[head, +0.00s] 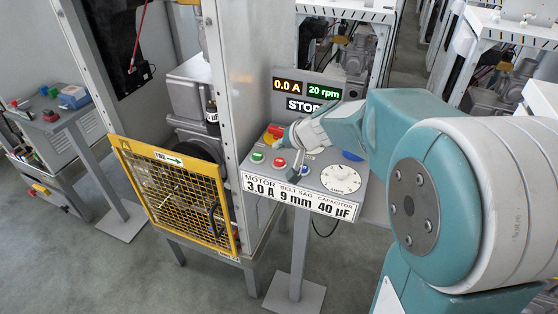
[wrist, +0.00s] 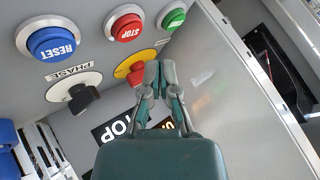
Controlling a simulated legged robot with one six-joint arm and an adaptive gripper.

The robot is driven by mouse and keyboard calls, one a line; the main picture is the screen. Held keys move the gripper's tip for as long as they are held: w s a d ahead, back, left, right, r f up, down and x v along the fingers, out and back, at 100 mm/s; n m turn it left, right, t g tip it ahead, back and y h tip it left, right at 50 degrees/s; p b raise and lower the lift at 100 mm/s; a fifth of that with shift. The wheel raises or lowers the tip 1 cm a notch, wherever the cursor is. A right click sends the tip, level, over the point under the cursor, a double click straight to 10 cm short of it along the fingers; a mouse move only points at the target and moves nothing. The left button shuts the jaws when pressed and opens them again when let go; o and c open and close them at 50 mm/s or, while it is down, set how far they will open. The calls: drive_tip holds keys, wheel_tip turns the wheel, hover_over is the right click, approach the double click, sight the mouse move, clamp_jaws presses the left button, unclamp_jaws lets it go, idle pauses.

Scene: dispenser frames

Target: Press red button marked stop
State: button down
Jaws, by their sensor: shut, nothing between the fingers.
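The red stop button (wrist: 126,27), lettered STOP with a pale ring, is at the top middle of the wrist view. In the head view the red button (head: 279,162) sits on the sloped control panel (head: 322,190), right of a green one. My gripper (wrist: 158,68) is shut and empty. In the wrist view its fingertips show below and right of the stop button and overlap the edge of a red knob on a yellow disc (wrist: 137,66). I see no contact with the stop button. In the head view my wrist hides part of the panel.
A green button (wrist: 173,15) and a blue RESET button (wrist: 53,41) flank the stop button. A black PHASE knob (wrist: 83,97) is close by. A display (head: 306,89) reads 0.0 A and 20 rpm. A yellow mesh guard (head: 178,190) stands left of the panel.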

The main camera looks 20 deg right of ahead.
sight(280, 163)
drive_tip(key=shift+r, duration=1.5)
drive_tip(key=shift+s, duration=0.15)
drive_tip(key=s+n+g+h, duration=0.2)
drive_tip(key=s+n+h, duration=0.1)
drive_tip(key=s, duration=2.3)
drive_tip(key=shift+s+r+h, duration=0.4)
drive_tip(key=shift+h, duration=0.4)
drive_tip(key=shift+a, duration=0.1)
idle(0.8)
